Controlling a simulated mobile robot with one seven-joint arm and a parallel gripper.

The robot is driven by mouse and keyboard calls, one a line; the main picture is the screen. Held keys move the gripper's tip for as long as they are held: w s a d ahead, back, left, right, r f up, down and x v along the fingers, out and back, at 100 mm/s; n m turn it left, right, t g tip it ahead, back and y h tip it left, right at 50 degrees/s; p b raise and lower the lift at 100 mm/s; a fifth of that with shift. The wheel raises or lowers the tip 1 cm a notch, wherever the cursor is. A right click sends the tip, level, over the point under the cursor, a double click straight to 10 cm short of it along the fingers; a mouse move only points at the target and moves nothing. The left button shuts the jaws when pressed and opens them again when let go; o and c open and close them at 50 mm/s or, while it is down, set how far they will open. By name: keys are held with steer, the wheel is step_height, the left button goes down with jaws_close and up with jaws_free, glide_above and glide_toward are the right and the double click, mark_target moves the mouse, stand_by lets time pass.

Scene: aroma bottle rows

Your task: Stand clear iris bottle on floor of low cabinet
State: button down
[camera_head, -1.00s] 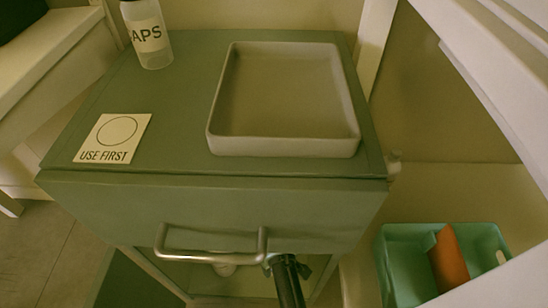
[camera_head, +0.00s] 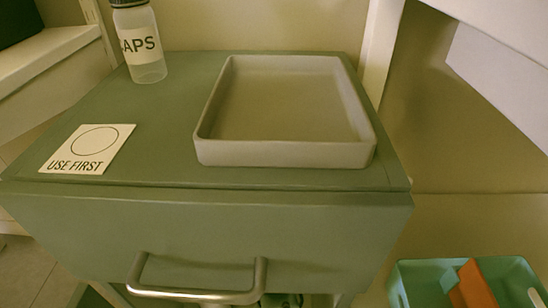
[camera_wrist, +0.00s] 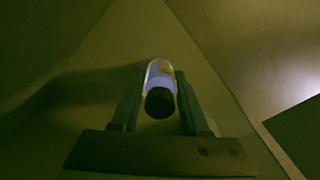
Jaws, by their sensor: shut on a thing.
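In the wrist view, my gripper (camera_wrist: 160,78) is shut on a small clear bottle (camera_wrist: 160,72) with a dark cap and bluish-violet contents. The dark cap faces the camera; any label is too dim to read. The fingers lie on either side of the bottle. The low cabinet (camera_head: 205,215) is grey-green, with a metal handle on its front. Its open lower space is mostly cut off by the bottom edge of the head view. The wrist view shows dim, plain surfaces around the bottle, and I cannot tell whether the bottle touches the floor.
On the cabinet top stand an empty beige tray (camera_head: 285,153), a "USE FIRST" card (camera_head: 88,148) with a circle, and a clear bottle (camera_head: 146,70) labelled "APS" as far as visible. A teal bin (camera_head: 425,285) with an orange divider (camera_head: 475,285) sits low at the right.

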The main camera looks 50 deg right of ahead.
steer(key=shift+c, duration=2)
jaws_free()
steer(key=shift+f, duration=0.15)
step_height(320, 180, up, 8)
steer(key=p, duration=0.6)
steer(key=shift+f, duration=0.1)
